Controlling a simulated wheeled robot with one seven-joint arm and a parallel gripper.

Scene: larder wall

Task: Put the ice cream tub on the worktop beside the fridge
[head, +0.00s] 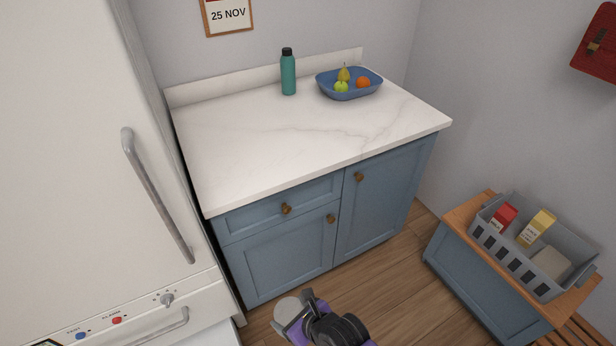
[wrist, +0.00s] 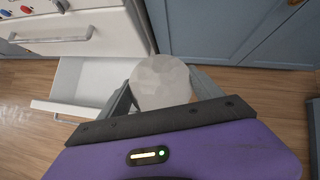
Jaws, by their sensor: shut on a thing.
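My gripper (head: 293,317) is low in front of the blue cabinet, near the bottom of the head view. It is shut on a pale round-topped tub (wrist: 162,82), which sits between the two fingers in the wrist view. Part of the tub (head: 287,307) also shows in the head view; its label is not visible. The white marbled worktop (head: 250,140) is right of the fridge (head: 70,130), above and beyond my gripper. Its front and left parts are bare.
A teal bottle (head: 288,74) and a blue fruit bowl (head: 348,92) stand at the worktop's back. A white drawer (wrist: 85,85) stands open below the fridge. A grey basket (head: 530,250) with packages sits on a wooden-topped unit at right.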

